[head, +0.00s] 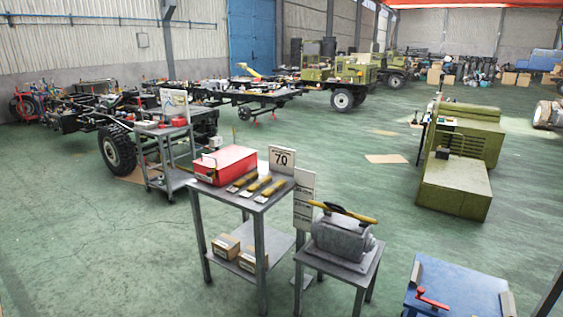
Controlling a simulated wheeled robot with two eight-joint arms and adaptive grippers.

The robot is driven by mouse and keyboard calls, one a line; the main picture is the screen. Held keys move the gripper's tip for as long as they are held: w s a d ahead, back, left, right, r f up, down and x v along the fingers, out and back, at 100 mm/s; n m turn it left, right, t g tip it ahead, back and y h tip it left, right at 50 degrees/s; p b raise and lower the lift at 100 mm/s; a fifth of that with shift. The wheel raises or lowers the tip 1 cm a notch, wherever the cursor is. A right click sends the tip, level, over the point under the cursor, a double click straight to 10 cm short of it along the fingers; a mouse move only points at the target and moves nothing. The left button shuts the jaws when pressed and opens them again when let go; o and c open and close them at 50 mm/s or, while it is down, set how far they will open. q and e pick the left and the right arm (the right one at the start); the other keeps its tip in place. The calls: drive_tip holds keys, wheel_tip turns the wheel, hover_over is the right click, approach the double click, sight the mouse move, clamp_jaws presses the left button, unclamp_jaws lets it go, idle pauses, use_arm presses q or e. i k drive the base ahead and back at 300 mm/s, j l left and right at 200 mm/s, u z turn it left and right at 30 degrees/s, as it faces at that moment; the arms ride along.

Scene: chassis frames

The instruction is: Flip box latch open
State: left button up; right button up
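A red box (226,164) sits closed on top of a grey metal table (247,198) near the picture's middle. Small pale and dark marks show on its front side, too small to tell whether one is a latch. At the bottom right a blue flat-topped unit (462,288) carries a red lever-like handle (432,301) on its top, with grey metal brackets at its sides. The picture's lower edge cuts this unit off. I cannot tell which of these bears the box latch. Neither of my grippers is in view.
A grey motor-like machine (342,238) with a yellow bar stands on a small stand. Cardboard boxes (226,246) lie on the table's lower shelf. A cart (165,155) stands behind left, a green cabinet (455,185) at right. Green floor is open at lower left.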

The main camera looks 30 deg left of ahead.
sight(209, 174)
drive_tip(key=i+j+u, duration=0.25)
drive_tip(key=j, duration=0.2)
drive_tip(key=i+j+u, duration=0.1)
drive_tip(key=j+u, duration=0.15)
drive_tip(key=j, duration=0.25)
drive_tip(key=i+j+u, duration=0.25)
drive_tip(key=j, duration=0.15)
drive_tip(key=i+j+u, duration=0.25)
drive_tip(key=j, duration=0.1)
